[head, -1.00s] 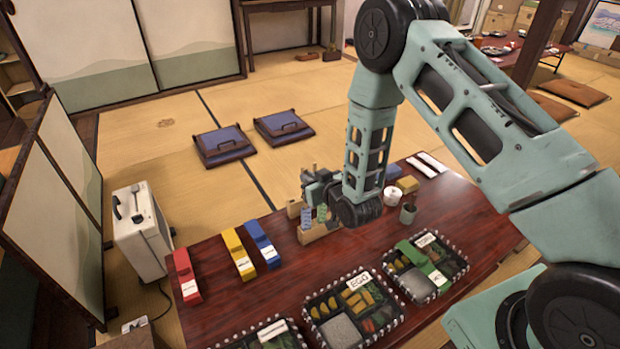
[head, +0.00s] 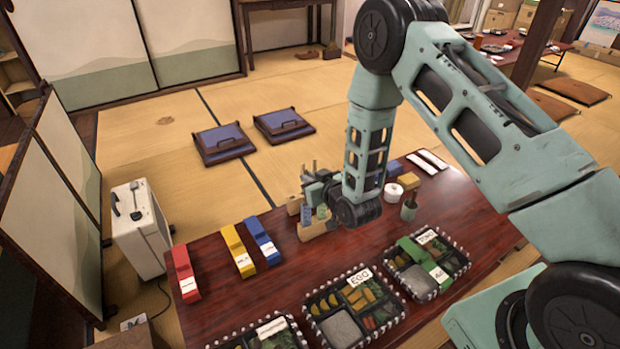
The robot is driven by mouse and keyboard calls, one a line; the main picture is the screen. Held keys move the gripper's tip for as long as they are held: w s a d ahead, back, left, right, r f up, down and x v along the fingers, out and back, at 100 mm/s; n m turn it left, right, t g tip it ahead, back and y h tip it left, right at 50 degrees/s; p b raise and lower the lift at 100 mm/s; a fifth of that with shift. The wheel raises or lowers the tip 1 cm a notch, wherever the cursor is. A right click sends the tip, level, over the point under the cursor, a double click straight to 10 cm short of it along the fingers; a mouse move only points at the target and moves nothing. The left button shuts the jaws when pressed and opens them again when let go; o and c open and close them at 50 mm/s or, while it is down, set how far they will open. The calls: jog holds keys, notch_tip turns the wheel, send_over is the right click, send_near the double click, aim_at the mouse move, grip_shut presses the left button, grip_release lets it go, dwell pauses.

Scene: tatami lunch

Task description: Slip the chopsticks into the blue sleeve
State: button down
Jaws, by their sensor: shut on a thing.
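The blue sleeve (head: 262,241) lies on the dark red table at the left, beside the yellow sleeve (head: 238,251). My gripper (head: 309,203) is at the wooden rack (head: 318,229), right of the blue sleeve and apart from it. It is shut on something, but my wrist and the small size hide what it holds. I cannot make out the chopsticks. Small upright blue (head: 306,216) and green (head: 322,212) pieces show at the rack; I cannot tell what they are.
A red sleeve (head: 184,273) lies at the far left. Several lunch boxes, one marked EGG (head: 357,341), line the near edge. A dark cup (head: 408,213), a white roll (head: 394,193) and a yellow block (head: 408,181) stand right of my wrist. Bare tabletop lies between sleeves and boxes.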

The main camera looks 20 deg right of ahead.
jog(key=shift+f, duration=0.15)
jog(key=c, duration=0.9)
grip_release()
jog(key=shift+c, duration=0.2)
jog(key=shift+s, duration=0.15)
jog(key=p+v, duration=0.5)
jog(key=v, duration=1.2)
